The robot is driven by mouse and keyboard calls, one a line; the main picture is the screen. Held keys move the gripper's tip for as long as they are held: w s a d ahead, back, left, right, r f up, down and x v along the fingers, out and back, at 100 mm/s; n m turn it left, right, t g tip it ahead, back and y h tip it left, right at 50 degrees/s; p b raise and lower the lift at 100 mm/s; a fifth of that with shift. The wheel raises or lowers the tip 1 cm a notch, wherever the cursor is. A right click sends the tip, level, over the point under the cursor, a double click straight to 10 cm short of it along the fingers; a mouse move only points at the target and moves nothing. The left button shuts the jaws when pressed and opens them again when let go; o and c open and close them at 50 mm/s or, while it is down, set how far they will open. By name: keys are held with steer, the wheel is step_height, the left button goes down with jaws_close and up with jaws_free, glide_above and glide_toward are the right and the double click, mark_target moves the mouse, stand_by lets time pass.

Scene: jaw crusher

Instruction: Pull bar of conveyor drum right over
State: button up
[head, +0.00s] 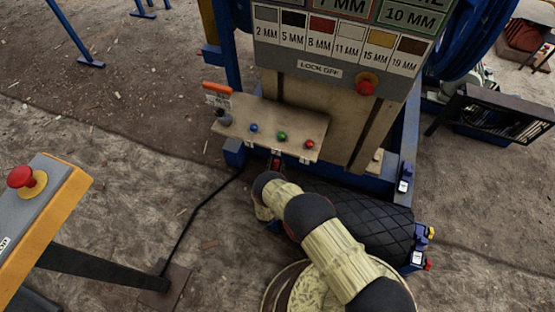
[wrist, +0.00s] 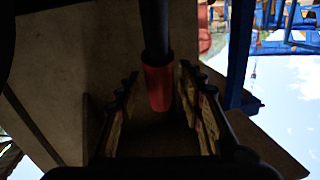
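The conveyor drum (head: 375,222) is black with a diamond pattern and lies low at the foot of the machine; my arm covers its left part. In the wrist view a dark bar with a red end (wrist: 158,88) points down between the fingers of my gripper (wrist: 160,110). The fingers are apart, with a visible gap on each side of the red end. In the head view my gripper is hidden behind my arm. A small red piece (head: 276,164) shows just above my arm near the drum's left end; I cannot tell if it is the same bar.
Above stands a panel with an orange lever (head: 216,88) and coloured buttons (head: 282,136). Blue brackets with yellow (head: 431,232) and red (head: 428,265) knobs sit at the drum's right end. A yellow stand with a red button (head: 21,176) is at left. Open ground lies between.

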steer(key=shift+w+d+b, duration=0.15)
steer(key=shift+w+b, duration=0.05)
steer(key=shift+w, duration=0.65)
steer(key=shift+w+d+b, duration=0.15)
steer(key=shift+w+b, duration=0.05)
steer(key=shift+w, duration=0.6)
steer(key=shift+c, duration=0.5)
jaws_close()
